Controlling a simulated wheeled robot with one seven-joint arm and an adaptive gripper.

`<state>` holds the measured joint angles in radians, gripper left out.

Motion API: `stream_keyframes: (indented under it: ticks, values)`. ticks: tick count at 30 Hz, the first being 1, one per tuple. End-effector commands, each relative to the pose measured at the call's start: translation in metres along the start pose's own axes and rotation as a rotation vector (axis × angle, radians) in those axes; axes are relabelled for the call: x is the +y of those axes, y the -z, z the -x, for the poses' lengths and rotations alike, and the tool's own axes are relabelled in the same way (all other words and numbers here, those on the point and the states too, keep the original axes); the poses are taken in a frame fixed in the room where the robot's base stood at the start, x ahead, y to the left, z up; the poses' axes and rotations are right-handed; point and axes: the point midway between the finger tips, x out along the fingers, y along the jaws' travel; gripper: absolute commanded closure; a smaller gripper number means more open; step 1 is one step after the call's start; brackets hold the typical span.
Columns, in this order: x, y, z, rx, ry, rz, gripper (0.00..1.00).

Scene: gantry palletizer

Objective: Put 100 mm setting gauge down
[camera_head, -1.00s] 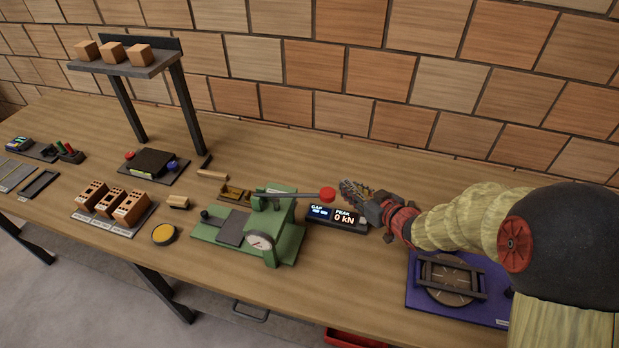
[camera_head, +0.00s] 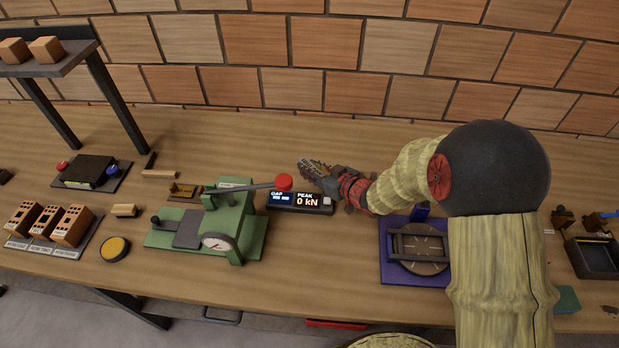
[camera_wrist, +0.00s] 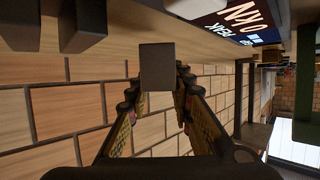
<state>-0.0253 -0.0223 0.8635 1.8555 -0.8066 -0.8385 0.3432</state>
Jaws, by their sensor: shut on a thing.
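My gripper (camera_head: 312,172) is over the table behind the digital display, pointing left toward the wall side. In the wrist view my gripper (camera_wrist: 157,82) is shut on a plain grey block, the 100 mm setting gauge (camera_wrist: 157,62). The gauge is held between the fingertips, with its near face toward the camera. In the head view I cannot make the gauge out; the gripper hides it. From these views I cannot tell whether the gauge touches the table.
The display (camera_head: 300,202) reads 0 kN, close to my gripper. Left of it stands the green press (camera_head: 232,222) with its red-knobbed lever (camera_head: 284,181). A purple base (camera_head: 397,273) with a round fixture is to the right. Bare table (camera_head: 230,130) lies toward the brick wall.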

Motion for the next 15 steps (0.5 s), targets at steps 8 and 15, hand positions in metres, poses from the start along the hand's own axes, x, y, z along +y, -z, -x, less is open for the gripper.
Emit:
stream_keyframes:
  ticks: [8, 15]
  values:
    - [0.000, -0.033, -0.014, 0.000, 0.001, 0.000, 1.00]
    - [0.000, -0.033, -0.013, 0.000, 0.000, 0.000, 1.00]
